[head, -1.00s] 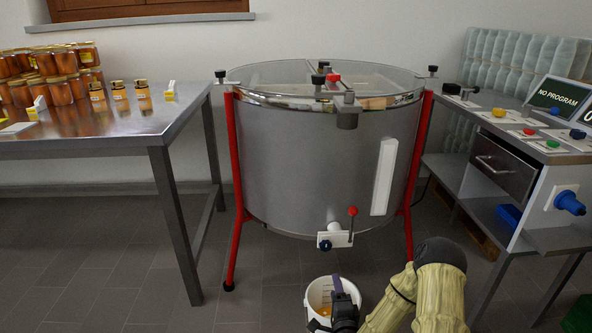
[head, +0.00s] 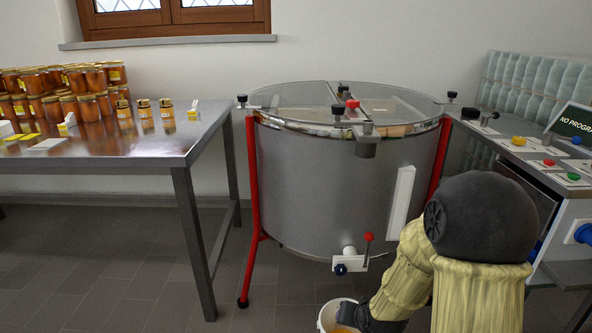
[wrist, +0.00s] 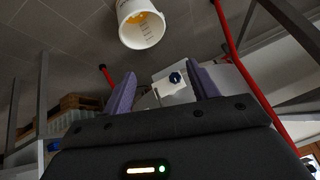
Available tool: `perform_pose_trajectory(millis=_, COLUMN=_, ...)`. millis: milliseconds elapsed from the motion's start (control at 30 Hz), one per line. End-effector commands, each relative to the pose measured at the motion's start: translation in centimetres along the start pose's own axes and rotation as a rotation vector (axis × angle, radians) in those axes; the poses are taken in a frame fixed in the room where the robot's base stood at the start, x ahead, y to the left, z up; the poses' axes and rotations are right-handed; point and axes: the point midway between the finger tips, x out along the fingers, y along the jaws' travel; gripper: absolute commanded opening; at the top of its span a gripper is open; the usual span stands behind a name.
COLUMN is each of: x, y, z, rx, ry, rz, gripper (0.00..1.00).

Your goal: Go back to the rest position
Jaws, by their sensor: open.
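My gripper (wrist: 162,93) is open and empty in the wrist view, its two purple fingers spread apart. Between and beyond the fingers is the white outlet block with a dark blue knob (wrist: 174,78). In the head view my arm covers the lower right, and the fingers are hidden behind it or below the edge. A white bucket (head: 325,318) with amber contents stands on the floor below the drum's outlet, partly hidden by my arm. The bucket also shows at the top of the wrist view (wrist: 140,33), apart from the fingers.
A large steel drum (head: 325,200) with a clear lid and red legs stands in the middle. A steel table (head: 150,152) with several honey jars (head: 60,106) is at left. A control bench (head: 545,158) is at right, behind my arm. Floor (head: 110,275) at left is clear.

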Motion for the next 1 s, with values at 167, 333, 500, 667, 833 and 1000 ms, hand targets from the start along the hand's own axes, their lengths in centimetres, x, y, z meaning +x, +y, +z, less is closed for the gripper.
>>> perform_pose_trajectory(millis=167, x=-5.9, y=0.6, z=1.4, rx=-0.121, ry=-0.124, rz=0.081, gripper=0.59)
perform_pose_trajectory(millis=333, x=-10.0, y=1.1, z=3.3, rx=-0.191, ry=-0.23, rz=0.117, gripper=0.59)
perform_pose_trajectory(millis=500, x=-13.4, y=1.3, z=4.9, rx=-0.238, ry=-0.314, rz=0.128, gripper=0.59)
perform_pose_trajectory(millis=667, x=-16.2, y=1.2, z=5.2, rx=-0.263, ry=-0.365, rz=0.128, gripper=0.59)
perform_pose_trajectory(millis=833, x=-18.0, y=0.7, z=3.9, rx=-0.261, ry=-0.364, rz=0.128, gripper=0.59)
perform_pose_trajectory(millis=1000, x=-20.6, y=0.0, z=2.2, rx=-0.26, ry=-0.362, rz=0.128, gripper=0.59)
